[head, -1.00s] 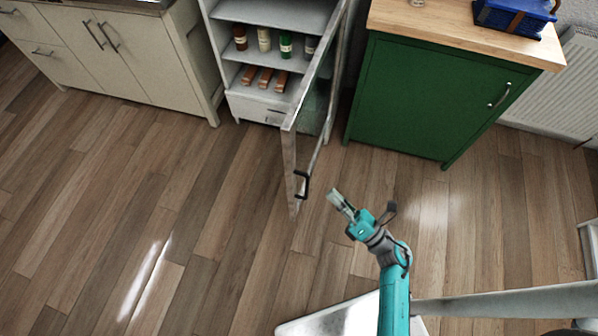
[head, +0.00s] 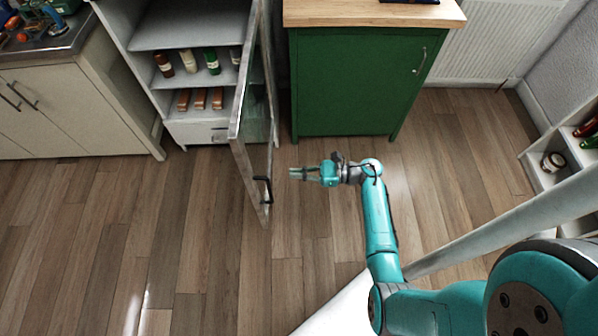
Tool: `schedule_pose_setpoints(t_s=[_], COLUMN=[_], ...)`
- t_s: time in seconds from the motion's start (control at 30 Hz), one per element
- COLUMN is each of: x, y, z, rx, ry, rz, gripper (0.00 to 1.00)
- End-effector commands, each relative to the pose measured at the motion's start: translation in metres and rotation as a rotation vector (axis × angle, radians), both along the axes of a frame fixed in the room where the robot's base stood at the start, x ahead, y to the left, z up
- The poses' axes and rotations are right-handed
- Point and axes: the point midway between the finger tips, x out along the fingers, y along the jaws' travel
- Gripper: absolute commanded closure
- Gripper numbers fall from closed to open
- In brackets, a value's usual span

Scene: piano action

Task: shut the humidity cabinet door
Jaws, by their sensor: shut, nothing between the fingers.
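The humidity cabinet (head: 116,70) stands at the top left of the head view with its shelves exposed. Its glass-paned door (head: 238,150) is hinged at the right and stands wide open, swung out toward me. A dark handle (head: 264,190) is on the door's outer edge. My gripper (head: 292,173) is shut and empty. It points left, a little to the right of the door's free edge and handle. A small gap shows between the fingertips and the door in the picture; the depth between them is hard to judge.
Several bottles (head: 188,61) and some brown blocks (head: 200,99) are on the cabinet shelves. A green cabinet (head: 350,85) stands right of the door. A cream counter unit (head: 70,110) is at the left. A white shelf (head: 540,165) stands at the right. The wooden floor (head: 190,240) in front is clear.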

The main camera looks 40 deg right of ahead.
Motion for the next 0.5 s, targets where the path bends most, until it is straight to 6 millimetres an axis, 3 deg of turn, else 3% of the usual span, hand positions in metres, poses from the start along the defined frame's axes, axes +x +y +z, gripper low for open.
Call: schedule_pose_setpoints(t_s=[0.5], x=[0.053], y=[0.069], z=[0.0], rx=[0.001], ry=[0.0], rz=[0.002], gripper=[1.0])
